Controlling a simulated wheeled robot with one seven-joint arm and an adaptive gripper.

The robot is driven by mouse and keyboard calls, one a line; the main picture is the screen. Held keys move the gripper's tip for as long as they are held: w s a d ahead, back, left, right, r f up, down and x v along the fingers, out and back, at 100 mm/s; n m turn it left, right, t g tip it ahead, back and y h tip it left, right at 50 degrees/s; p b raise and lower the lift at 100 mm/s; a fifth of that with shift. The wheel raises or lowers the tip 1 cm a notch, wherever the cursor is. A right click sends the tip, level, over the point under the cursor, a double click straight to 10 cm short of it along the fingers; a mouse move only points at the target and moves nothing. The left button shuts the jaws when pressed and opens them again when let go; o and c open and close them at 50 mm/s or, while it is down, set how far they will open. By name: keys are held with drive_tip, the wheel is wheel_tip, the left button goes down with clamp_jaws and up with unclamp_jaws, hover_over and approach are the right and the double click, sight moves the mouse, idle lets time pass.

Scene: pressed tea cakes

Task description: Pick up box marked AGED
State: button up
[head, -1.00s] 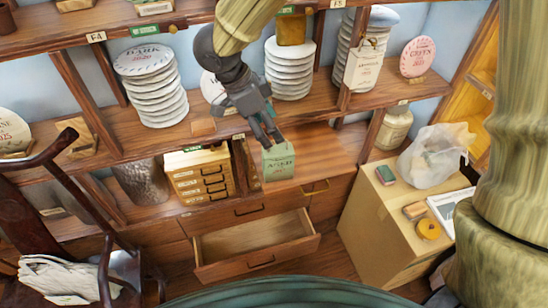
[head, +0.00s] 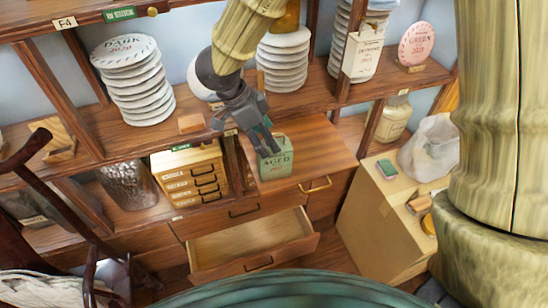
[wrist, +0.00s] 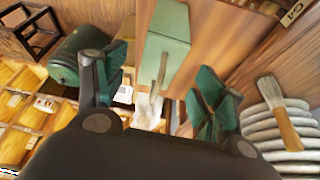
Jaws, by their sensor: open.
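The box marked AGED (head: 277,167) is a pale green block with dark lettering on its front. It stands upright on the wooden counter below the shelf. My gripper (head: 267,150) points down at the box's top, its fingers spread, in the head view. The fingers overlap the box's top left there, and I cannot tell whether they touch it. In the wrist view the green box (wrist: 168,38) lies ahead, between the two open fingers (wrist: 155,95). Nothing is held.
A small drawer cabinet (head: 190,176) stands left of the box. An open drawer (head: 250,243) juts out below the counter. Stacked wrapped cakes (head: 134,82) fill the shelf above. A carton (head: 372,225) stands at right. The counter right of the box is clear.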

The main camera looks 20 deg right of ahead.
drive_tip(key=shift+p+x, duration=0.45)
drive_tip(key=shift+x, duration=0.5)
drive_tip(key=shift+p+x, duration=0.55)
drive_tip(key=shift+x, duration=1.4)
drive_tip(key=shift+d, duration=0.15)
drive_tip(key=c, duration=1.2)
